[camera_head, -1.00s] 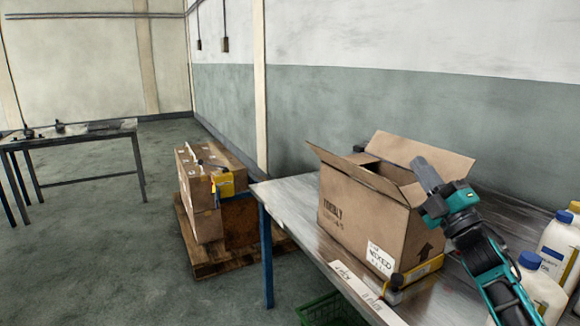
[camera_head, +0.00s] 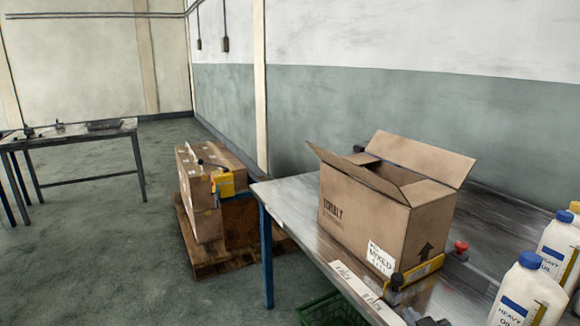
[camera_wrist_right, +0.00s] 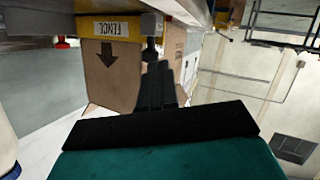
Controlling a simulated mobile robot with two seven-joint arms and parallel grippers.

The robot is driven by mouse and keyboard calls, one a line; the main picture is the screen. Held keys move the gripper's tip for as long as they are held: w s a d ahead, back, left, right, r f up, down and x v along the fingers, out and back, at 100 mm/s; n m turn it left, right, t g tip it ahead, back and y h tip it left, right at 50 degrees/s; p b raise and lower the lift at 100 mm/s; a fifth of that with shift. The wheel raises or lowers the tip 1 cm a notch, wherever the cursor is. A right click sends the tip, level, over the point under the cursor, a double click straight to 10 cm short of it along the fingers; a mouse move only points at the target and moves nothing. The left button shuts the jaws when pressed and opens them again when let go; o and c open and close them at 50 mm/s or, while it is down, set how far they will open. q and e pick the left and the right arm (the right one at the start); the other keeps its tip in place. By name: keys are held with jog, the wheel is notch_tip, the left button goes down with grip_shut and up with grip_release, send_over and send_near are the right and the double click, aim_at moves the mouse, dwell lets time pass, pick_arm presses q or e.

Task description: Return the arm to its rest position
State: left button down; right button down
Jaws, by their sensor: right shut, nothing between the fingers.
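My right gripper (camera_wrist_right: 158,70) shows in the right wrist view with its dark fingers together and nothing between them. In the head view only a small dark part, seemingly its tip (camera_head: 428,321), shows at the bottom edge, in front of the table. The rest of the right arm is out of that view. The open cardboard box (camera_head: 360,213) stands on the metal table (camera_head: 290,198). It also appears upside down beyond the fingers in the right wrist view (camera_wrist_right: 108,80). The gripper is apart from the box. My left gripper is not in view.
A yellow fence strip (camera_head: 423,270) runs along the box's base, with a red knob (camera_head: 461,247) nearby. A green crate (camera_head: 335,310) sits below the table edge. Boxes on a pallet (camera_head: 210,265) stand behind.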

jog(key=s+a+f+g, duration=0.2)
jog(key=s+a+f, duration=0.2)
jog(key=s, duration=0.8)
jog(key=s+a+f+m+g+y, duration=0.1)
jog(key=s+a+f, duration=0.3)
jog(key=s, duration=0.7)
notch_tip(320, 180, down, 2)
jog(key=shift+s+f+g, duration=0.15)
jog(key=shift+s+g, duration=0.25)
